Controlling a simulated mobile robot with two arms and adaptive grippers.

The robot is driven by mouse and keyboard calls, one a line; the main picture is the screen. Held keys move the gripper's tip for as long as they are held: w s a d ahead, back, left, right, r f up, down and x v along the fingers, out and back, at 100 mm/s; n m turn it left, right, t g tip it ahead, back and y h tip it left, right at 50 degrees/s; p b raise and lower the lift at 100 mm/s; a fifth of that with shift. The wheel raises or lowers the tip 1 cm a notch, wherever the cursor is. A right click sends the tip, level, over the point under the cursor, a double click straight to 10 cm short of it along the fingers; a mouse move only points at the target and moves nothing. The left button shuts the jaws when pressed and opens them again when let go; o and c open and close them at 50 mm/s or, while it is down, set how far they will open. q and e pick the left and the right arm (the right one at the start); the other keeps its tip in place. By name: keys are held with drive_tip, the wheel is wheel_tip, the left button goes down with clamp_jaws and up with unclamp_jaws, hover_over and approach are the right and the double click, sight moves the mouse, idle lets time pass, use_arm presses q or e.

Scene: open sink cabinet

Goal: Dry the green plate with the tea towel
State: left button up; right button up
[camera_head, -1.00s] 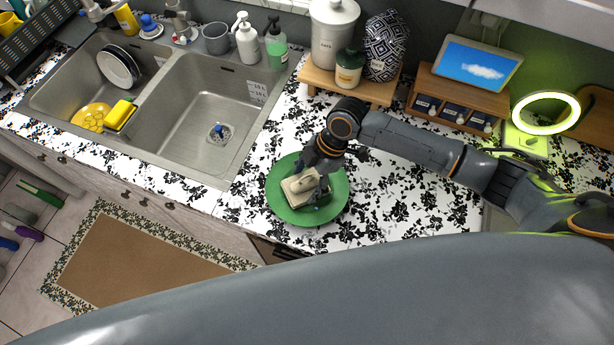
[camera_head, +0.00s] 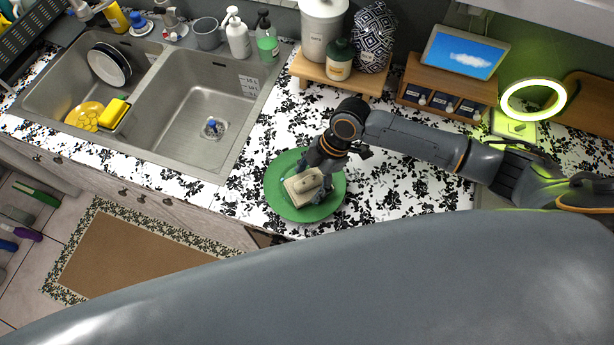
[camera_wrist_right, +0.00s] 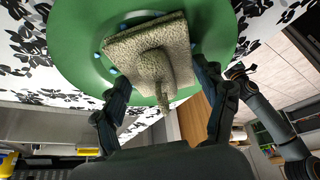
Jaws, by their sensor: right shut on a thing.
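The green plate (camera_head: 277,192) lies flat on the patterned counter, right of the sink. The tea towel (camera_head: 301,184) is a beige, textured square pad with a raised grip, lying over the middle of the plate. My right gripper (camera_head: 318,179) is above the plate, shut on the towel. In the right wrist view, its fingers (camera_wrist_right: 163,88) stand on both sides of the towel's raised part (camera_wrist_right: 153,68). Small blue drop-like spots show on the plate (camera_wrist_right: 78,30) around the towel's edge. My left gripper is not in view.
The double sink (camera_head: 190,110) holds dark and white plates (camera_head: 109,64), a yellow plate (camera_head: 84,116) and a yellow sponge (camera_head: 113,112). A wooden riser (camera_head: 340,80) with jars and a small wooden drawer unit (camera_head: 449,92) stand behind. Counter right of the plate is clear.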

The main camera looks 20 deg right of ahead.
sight(304, 173)
drive_tip(key=shift+w+d+r, duration=0.1)
drive_tip(key=shift+w+d, duration=0.35)
drive_tip(key=shift+d, duration=0.4)
drive_tip(key=shift+w, duration=0.1)
drive_tip(key=shift+w+b, duration=0.3)
drive_tip(key=shift+w, duration=0.5)
drive_tip(key=shift+w+a, duration=0.45)
drive_tip(key=shift+a, duration=0.35)
